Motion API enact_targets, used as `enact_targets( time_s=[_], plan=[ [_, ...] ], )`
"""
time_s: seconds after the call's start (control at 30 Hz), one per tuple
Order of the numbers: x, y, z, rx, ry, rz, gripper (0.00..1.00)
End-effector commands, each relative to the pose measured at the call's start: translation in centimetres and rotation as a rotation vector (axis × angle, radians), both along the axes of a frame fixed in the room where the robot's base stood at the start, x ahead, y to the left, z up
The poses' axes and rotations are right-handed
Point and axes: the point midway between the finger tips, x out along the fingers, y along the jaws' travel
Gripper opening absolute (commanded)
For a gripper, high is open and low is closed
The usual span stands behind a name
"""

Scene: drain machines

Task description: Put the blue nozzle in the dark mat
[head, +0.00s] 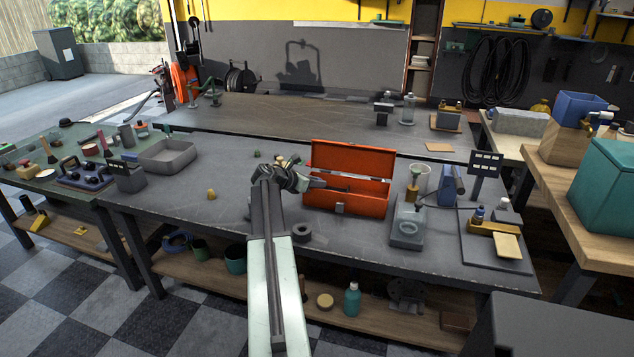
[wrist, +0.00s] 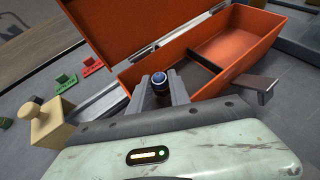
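My gripper (head: 312,183) is beside the left end of the open orange toolbox in the head view. In the wrist view its two grey fingers (wrist: 160,92) close on a small dark cylindrical piece with a blue top, which I take as the blue nozzle (wrist: 159,78). The nozzle stands upright between the fingers, and its lower part is hidden. In the head view I cannot make it out. A dark, flat, mat-like slab (head: 475,250) lies at the right front of the bench, with a yellow block, a tan pad and small bottles on it.
The open orange toolbox (head: 345,200) stands right by my gripper; its interior (wrist: 235,60) shows in the wrist view. A black ring (head: 302,232) lies nearby.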

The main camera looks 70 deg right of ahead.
Motion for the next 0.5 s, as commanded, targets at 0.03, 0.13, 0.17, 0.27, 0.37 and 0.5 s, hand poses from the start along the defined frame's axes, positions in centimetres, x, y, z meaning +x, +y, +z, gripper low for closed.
enact_targets(
  time_s=[0.03,0.13,0.17,0.27,0.37,0.5],
  plan=[
    [0.7,0.5,-0.5,0.019,-0.02,0.004,0.45],
    [0.8,0.5,1.0,0.018,-0.02,0.006,0.45],
    [1.1,1.1,1.2,0.018,-0.021,0.008,0.45],
    [2.0,3.3,2.7,0.017,-0.02,0.009,0.45],
    [3.0,5.4,4.1,0.016,-0.02,0.008,0.45],
    [4.2,7.8,5.5,0.015,-0.02,0.005,0.45]
  ],
)
